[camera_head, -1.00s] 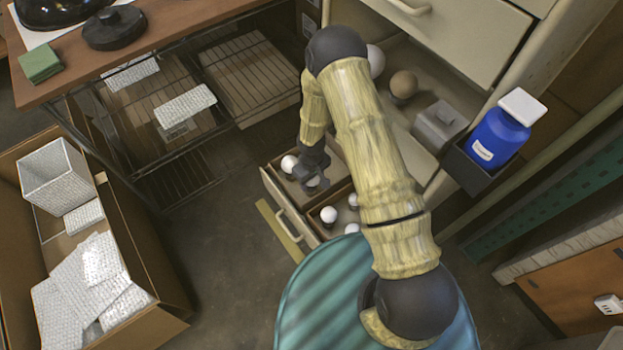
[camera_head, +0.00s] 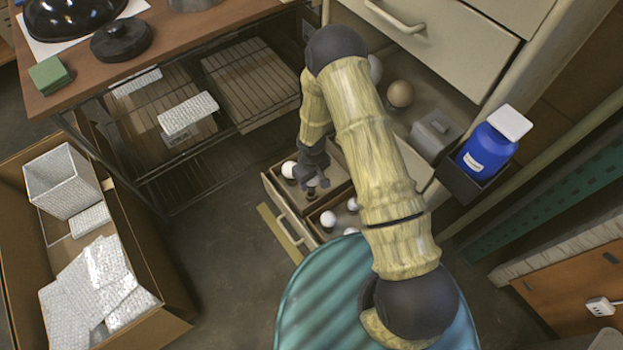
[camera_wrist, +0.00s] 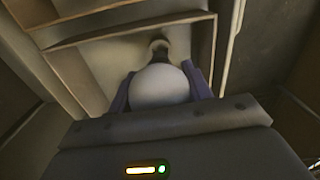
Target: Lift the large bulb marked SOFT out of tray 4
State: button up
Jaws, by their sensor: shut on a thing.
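My gripper (camera_head: 316,182) is over the open low drawer (camera_head: 286,222), pointing down. In the wrist view my gripper (camera_wrist: 157,92) is shut on a large white bulb (camera_wrist: 158,84), one finger on each side of its round globe. The bulb's dark neck (camera_wrist: 158,50) points away from the camera, over a pale compartment floor. In the head view the gripper hides most of this bulb; a dark piece (camera_head: 312,194) shows just below the fingers. No SOFT mark or tray number is readable. Whether the base is clear of the tray floor is hard to tell.
Another white bulb (camera_head: 289,169) stands close left of the gripper. Two more white bulbs, one nearer (camera_head: 328,218) and one beside it (camera_head: 352,204), are in the front compartment. Thin dividers split the drawer. A blue jar (camera_head: 488,150) is at the right.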

jog(key=shift+r+p, duration=1.3)
jog(key=shift+r, duration=0.45)
